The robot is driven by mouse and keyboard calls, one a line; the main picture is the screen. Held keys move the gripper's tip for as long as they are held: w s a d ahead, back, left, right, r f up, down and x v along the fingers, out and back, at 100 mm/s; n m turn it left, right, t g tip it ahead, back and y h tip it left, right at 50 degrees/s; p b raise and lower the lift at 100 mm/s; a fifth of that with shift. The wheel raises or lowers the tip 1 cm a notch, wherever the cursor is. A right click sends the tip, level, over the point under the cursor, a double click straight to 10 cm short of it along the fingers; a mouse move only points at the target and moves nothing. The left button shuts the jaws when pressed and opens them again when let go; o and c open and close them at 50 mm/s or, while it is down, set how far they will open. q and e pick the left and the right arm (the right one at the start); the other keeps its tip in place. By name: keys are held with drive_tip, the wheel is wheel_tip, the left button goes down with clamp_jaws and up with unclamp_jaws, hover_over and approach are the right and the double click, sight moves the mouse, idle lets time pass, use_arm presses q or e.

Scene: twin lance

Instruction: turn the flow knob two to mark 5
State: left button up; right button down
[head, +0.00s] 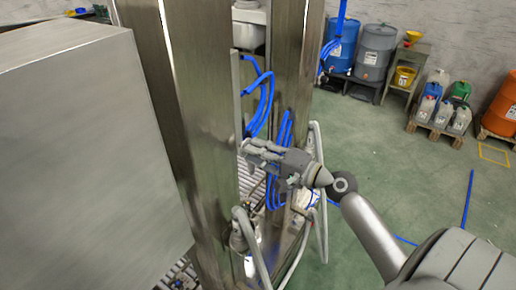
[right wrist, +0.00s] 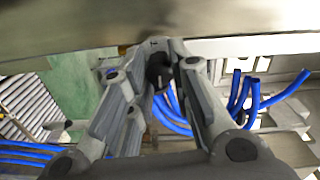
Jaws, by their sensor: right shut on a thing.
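My right gripper (head: 250,152) reaches in from the right in the head view, with its fingertips close beside a tall steel post. In the right wrist view my right gripper (right wrist: 158,50) is shut on a small dark knob (right wrist: 160,72), which shows between the two fingers near their tips. The head view does not show the knob clearly, as the gripper and post cover that spot. No scale, number 5 or pointer can be read in either view, so the knob's setting cannot be told. My left gripper is not in view.
Steel posts (head: 200,130) and a large metal box (head: 85,150) fill the left. Blue hoses (head: 262,95) hang close to the gripper, and also show in the wrist view (right wrist: 245,95). Grey bent rails (head: 322,200) stand near. Green floor (head: 400,165) is open at right.

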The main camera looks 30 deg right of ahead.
drive_tip(key=shift+m, duration=0.5)
drive_tip(key=c, duration=1.3)
unclamp_jaws()
drive_tip(key=shift+d, duration=0.1)
drive_tip(key=v, duration=1.2)
